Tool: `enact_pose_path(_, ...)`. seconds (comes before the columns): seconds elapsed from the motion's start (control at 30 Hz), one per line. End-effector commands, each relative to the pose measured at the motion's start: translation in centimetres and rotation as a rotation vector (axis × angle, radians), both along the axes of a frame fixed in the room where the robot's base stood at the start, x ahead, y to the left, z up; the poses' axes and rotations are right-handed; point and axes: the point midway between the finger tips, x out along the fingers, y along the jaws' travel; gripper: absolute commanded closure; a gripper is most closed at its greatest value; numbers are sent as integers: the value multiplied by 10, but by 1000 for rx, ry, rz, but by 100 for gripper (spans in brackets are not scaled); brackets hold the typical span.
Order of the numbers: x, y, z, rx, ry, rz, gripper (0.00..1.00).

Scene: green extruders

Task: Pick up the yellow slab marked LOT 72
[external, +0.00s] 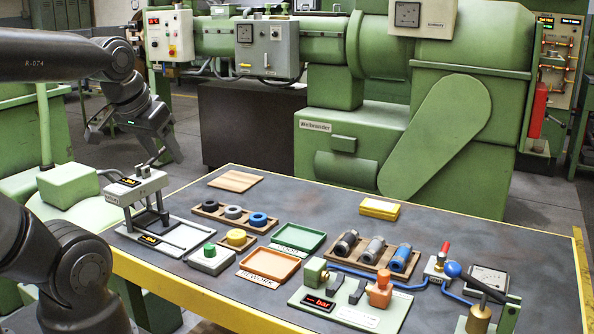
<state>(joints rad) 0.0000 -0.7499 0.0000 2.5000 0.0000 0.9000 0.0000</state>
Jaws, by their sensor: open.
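A small yellow slab (380,209) lies flat near the far edge of the table, right of the middle. No lettering on it can be read from here. My gripper (134,146) hangs at the upper left, in the air beyond the table's left end. Its two fingers are spread wide with nothing between them. It is well apart from the slab, far to the left of it and higher in the picture.
A wooden rack with grey and blue cylinders (375,253) stands just in front of the slab. A wooden board (236,181), a ring rack (222,220), a green tray (300,238), an orange tray (268,268) and a press (139,188) lie left. Bare tabletop surrounds the slab.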

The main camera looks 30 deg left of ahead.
Motion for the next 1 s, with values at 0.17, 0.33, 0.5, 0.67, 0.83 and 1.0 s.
enact_pose_path(0.17, 0, 0, 0, 0, 0, 0, 31)
enact_pose_path(0.33, 0, 0, 0, 0, 0, 0, 22)
enact_pose_path(0.5, 0, 0, 0, 0, 0, -1, 22)
enact_pose_path(0.67, 15, -4, 10, 27, 13, -38, 22)
enact_pose_path(0.83, 58, -16, 32, 98, 48, -155, 22)
enact_pose_path(1.0, 110, -36, 50, 166, 86, -299, 22)
